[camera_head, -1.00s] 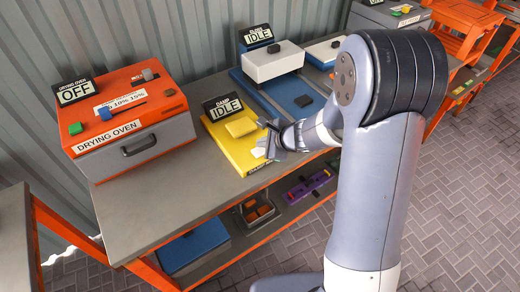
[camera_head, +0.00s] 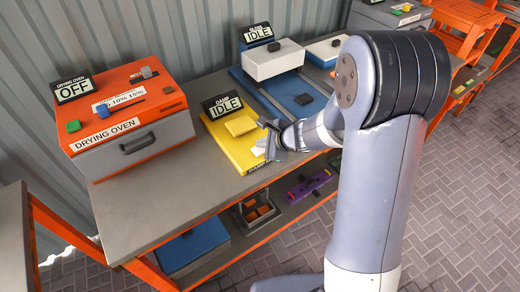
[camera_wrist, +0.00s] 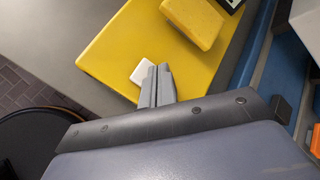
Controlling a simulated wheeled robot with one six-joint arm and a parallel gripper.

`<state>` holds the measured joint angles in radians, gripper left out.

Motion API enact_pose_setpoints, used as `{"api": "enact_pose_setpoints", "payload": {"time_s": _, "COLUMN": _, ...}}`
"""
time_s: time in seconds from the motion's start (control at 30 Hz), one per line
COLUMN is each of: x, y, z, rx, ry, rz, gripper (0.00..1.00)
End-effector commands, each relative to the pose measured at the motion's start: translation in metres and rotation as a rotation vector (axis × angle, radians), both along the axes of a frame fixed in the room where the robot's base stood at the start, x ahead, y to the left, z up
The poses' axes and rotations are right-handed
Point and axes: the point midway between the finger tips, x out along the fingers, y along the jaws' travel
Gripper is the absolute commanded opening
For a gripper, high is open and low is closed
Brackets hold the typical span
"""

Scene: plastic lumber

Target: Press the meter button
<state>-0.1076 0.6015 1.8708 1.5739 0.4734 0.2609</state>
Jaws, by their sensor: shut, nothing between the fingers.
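The yellow meter (camera_head: 232,148) stands on the grey bench with a raised yellow block on top and a sign reading "DAMP IDLE" (camera_head: 222,106) behind it. It also fills the upper middle of the wrist view (camera_wrist: 125,55). A white button (camera_head: 258,150) sits near its front right edge; in the wrist view the button (camera_wrist: 139,72) shows just left of the fingertips. My gripper (camera_head: 268,138) is shut and empty, over the button end of the meter. In the wrist view its fingers (camera_wrist: 158,72) partly cover the button's right side. I cannot tell whether they touch it.
The orange drying oven (camera_head: 125,105), its sign reading OFF, stands left on the bench. A blue device with a white block (camera_head: 272,62) stands behind to the right. Bare bench (camera_head: 165,190) lies front left. Bins and a purple item (camera_head: 309,184) lie on the lower shelf.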

Motion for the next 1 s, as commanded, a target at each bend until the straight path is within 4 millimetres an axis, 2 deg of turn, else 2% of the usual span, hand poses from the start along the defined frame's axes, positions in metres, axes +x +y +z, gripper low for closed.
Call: {"api": "enact_pose_setpoints", "payload": {"time_s": 1.0, "x": 0.0001, "y": -0.0001, "z": -0.0066, "rx": 0.0, "ry": -0.001, "rz": -0.001, "gripper": 0.0}}
